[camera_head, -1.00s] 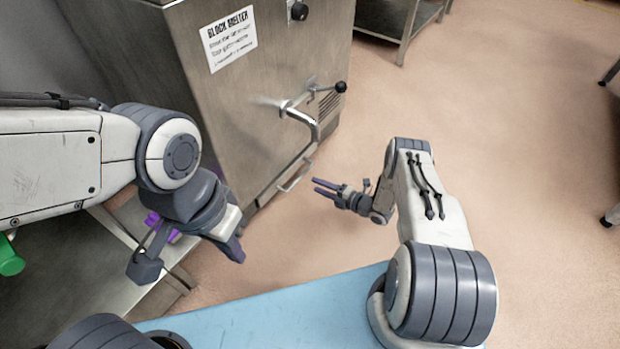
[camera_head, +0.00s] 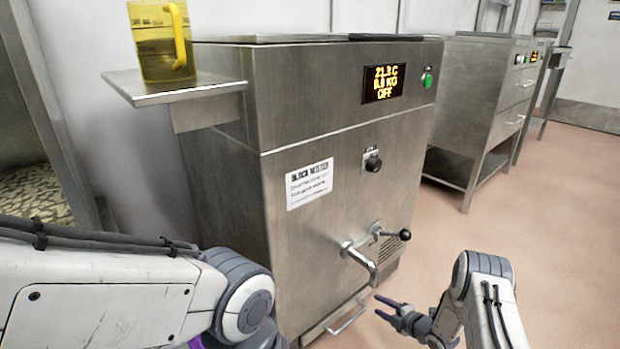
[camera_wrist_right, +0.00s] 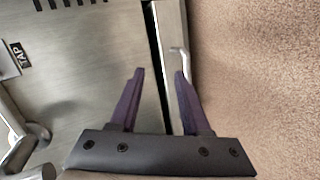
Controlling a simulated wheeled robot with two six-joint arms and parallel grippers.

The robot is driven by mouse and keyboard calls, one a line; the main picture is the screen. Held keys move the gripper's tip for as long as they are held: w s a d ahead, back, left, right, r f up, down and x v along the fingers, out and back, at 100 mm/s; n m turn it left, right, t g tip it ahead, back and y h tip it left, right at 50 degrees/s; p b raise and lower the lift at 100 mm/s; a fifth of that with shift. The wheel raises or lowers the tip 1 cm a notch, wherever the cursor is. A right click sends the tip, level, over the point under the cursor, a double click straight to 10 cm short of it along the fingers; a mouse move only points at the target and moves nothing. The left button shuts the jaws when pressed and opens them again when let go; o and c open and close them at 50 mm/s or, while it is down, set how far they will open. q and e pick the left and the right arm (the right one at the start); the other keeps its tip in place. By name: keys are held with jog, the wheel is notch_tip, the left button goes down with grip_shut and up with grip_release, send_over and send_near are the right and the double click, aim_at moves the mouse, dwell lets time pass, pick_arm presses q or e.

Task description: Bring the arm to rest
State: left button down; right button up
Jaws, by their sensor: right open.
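My right arm (camera_head: 482,300) reaches in from the lower right in the head view. Its gripper (camera_head: 390,308) is open and empty, close to the lower front of the steel block melter (camera_head: 330,230). In the right wrist view the two purple-grey fingers (camera_wrist_right: 158,95) stand apart with nothing between them, in front of the steel front and a bent handle. My left arm (camera_head: 110,300) fills the lower left of the head view. Its gripper is below the picture's edge.
The melter has a tap lever (camera_head: 390,235), a spout (camera_head: 362,262) and a display (camera_head: 384,83) reading OFF. A yellow-handled jug (camera_head: 150,45) stands on its side shelf (camera_head: 150,88). Another steel unit (camera_head: 475,90) stands behind. The floor (camera_head: 560,220) at right is clear.

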notch_tip(320, 180, up, 17)
jog(key=s+d+m+g+h, duration=0.1)
jog(key=s+m+g+h, duration=0.15)
jog(key=m+h, duration=0.55)
jog(key=s+a+r+m+g, duration=0.2)
jog(key=s+r+m, duration=0.2)
jog(key=s, duration=0.4)
jog(key=s+a+r+m+g+y, duration=0.1)
jog(key=s+a+r+m+g, duration=0.15)
jog(key=s+m, duration=0.4)
jog(key=s+a+r+m+g, duration=0.1)
jog(key=s+r+m, duration=0.3)
jog(key=s, duration=0.5)
jog(key=s+a+r+n+g+y+p, duration=0.15)
jog(key=s+a+r+n+p, duration=0.25)
jog(key=s+a+r+p, duration=0.45)
jog(key=s+a+r+n+g+p, duration=0.2)
jog(key=s+a+r+n+p, duration=0.3)
jog(key=r, duration=0.7)
notch_tip(320, 180, up, 37)
jog(key=s+m+p, duration=0.1)
jog(key=p, duration=3.7)
jog(key=shift+s+a+r, duration=0.15)
jog(key=shift+a+r, duration=0.05)
jog(key=shift+a, duration=0.15)
jog(key=shift+t, duration=0.25)
